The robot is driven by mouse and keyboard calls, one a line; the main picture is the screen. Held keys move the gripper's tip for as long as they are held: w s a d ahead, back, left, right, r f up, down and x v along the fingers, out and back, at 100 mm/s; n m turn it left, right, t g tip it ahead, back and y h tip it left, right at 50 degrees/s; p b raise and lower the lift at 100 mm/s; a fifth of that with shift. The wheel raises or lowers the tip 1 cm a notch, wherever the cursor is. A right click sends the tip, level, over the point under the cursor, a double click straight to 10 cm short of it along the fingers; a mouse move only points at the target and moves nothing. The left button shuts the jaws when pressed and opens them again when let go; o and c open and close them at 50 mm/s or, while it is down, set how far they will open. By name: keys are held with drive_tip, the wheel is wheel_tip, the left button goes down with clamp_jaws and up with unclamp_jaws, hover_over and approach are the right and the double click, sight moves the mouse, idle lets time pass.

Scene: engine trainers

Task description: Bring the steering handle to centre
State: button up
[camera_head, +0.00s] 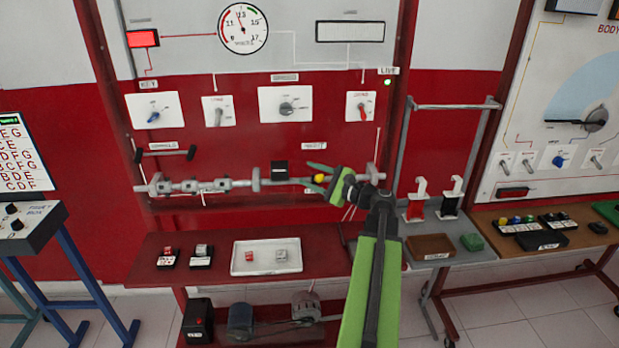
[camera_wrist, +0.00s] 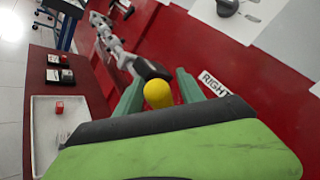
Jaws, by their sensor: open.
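The steering handle is a black lever with a yellow knob (camera_head: 319,178) on the red panel in the head view. It points to the right from the grey shaft. A label reading RIGHT (camera_head: 314,146) is just above it. My gripper (camera_head: 307,175) is open, its green fingers above and below the knob. In the wrist view the yellow knob (camera_wrist: 158,94) sits between the two fingertips (camera_wrist: 160,80), with the black lever behind it. I cannot tell whether either finger touches the knob.
Above the handle, the panel holds several white switch plates (camera_head: 286,104) and a round gauge (camera_head: 243,28). The grey shaft (camera_head: 205,186) runs left along the panel. Below, a red table carries a white tray (camera_head: 240,266). A grey stand (camera_head: 447,258) with two upright levers is on the right.

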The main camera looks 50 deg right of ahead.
clamp_jaws()
idle(1.2)
